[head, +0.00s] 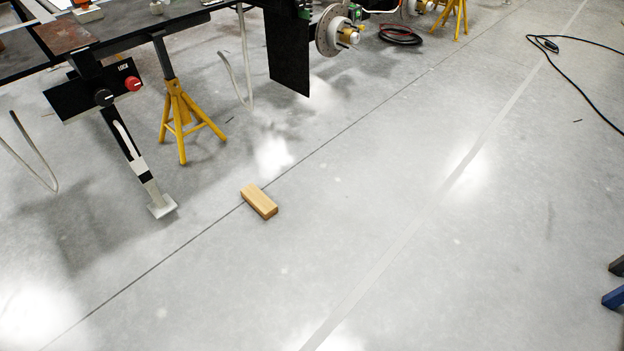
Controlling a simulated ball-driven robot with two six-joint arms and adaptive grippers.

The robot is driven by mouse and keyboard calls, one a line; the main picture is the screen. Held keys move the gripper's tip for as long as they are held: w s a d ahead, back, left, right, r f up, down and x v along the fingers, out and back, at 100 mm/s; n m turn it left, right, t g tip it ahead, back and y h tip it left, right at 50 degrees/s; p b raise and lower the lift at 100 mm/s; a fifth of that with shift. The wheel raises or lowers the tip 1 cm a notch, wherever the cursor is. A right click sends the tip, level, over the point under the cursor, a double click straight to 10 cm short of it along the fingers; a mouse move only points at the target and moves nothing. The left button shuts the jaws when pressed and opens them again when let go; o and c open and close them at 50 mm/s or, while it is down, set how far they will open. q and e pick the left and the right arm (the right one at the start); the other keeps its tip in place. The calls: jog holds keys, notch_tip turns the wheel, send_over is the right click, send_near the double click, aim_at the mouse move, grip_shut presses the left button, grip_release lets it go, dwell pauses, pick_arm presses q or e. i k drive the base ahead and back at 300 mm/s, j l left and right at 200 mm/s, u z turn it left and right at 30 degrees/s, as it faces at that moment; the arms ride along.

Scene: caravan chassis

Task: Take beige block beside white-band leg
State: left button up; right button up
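A beige wooden block (259,201) lies flat on the grey floor near the middle of the head view, across a thin dark floor line. The white-band leg (143,170) is black with white bands and ends in a pale square foot (162,207) on the floor. It slants down from the chassis (120,28). The block lies to the right of this foot, apart from it, with bare floor between them. Neither of my grippers shows in this view.
A yellow axle stand (183,115) stands behind the leg. A black control panel (95,90) with a red knob hangs above it. A dark flap (288,55) and brake disc (333,32) are farther back. Dark and blue ends (613,298) show at the right edge.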

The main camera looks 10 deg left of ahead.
aim_at(255, 196)
jog(key=u, duration=0.8)
jog(key=i+l+u, duration=0.35)
jog(key=i, duration=0.2)
jog(key=i+l+u, duration=0.7)
jog(key=i+l, duration=0.25)
jog(key=l, duration=0.2)
